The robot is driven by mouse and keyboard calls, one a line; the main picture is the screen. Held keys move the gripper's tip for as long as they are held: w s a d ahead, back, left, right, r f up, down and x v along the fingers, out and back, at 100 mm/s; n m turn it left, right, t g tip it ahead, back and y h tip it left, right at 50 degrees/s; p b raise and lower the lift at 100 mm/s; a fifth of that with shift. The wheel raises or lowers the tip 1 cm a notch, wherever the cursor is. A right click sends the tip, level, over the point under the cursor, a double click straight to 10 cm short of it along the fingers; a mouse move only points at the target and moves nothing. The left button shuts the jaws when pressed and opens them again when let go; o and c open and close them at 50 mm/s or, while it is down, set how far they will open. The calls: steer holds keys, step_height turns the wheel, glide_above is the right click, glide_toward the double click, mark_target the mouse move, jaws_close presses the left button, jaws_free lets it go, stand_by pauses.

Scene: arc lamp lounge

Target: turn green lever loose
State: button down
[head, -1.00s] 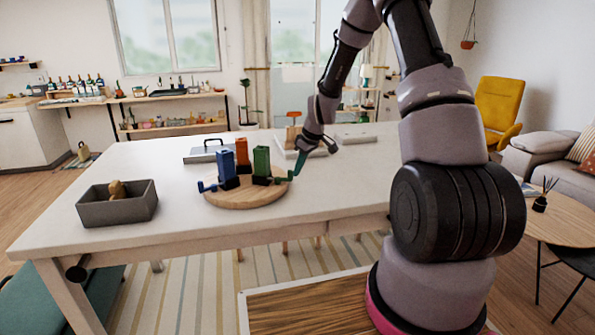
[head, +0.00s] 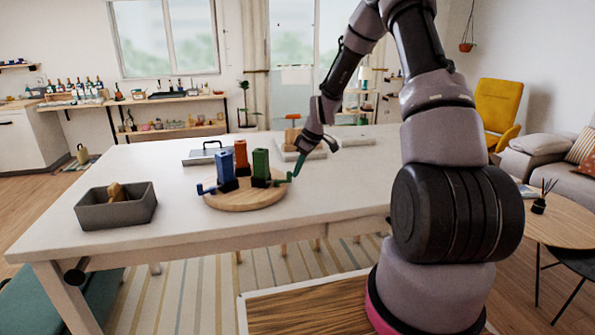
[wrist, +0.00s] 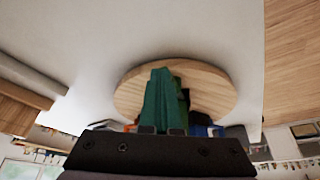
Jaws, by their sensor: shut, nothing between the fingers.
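A green block (head: 261,163) stands upright at the right of a round wooden board (head: 240,200) on the white table. Its green lever (head: 284,180) sticks out to the right from a dark base. My gripper (head: 294,171) has teal fingers that are shut and empty, pointing down beside the lever's outer end. I cannot tell whether they touch it. A blue block (head: 227,166) with a blue lever (head: 206,188) and an orange block (head: 241,153) stand on the same board.
A grey open box (head: 118,212) with a tan object in it stands at the table's left. A flat grey item with a black handle (head: 206,154) lies behind the board. Pale slabs lie farther back. The table right of the board is clear.

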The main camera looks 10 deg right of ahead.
steer(key=shift+w+n+g+y, duration=0.5)
steer(key=shift+w+n, duration=0.65)
steer(key=shift+n, duration=0.65)
stand_by(0.5)
steer(key=shift+w+a+n+g, duration=0.15)
steer(key=shift+w+n+g, duration=0.4)
steer(key=shift+n, duration=0.4)
steer(key=shift+w+a+n+g, duration=0.15)
steer(key=shift+w+n+g, duration=0.2)
steer(key=shift+w+n, duration=0.45)
stand_by(0.7)
steer(key=shift+w+a+n+g, duration=0.2)
steer(key=shift+w+n, duration=0.05)
steer(key=shift+n, duration=0.4)
steer(key=shift+w+a+n+g, duration=0.2)
steer(key=shift+n, duration=0.4)
stand_by(0.8)
steer(key=shift+s, duration=0.1)
steer(key=shift+s+a, duration=0.5)
steer(key=shift+a, duration=0.15)
steer(key=shift+d, duration=0.15)
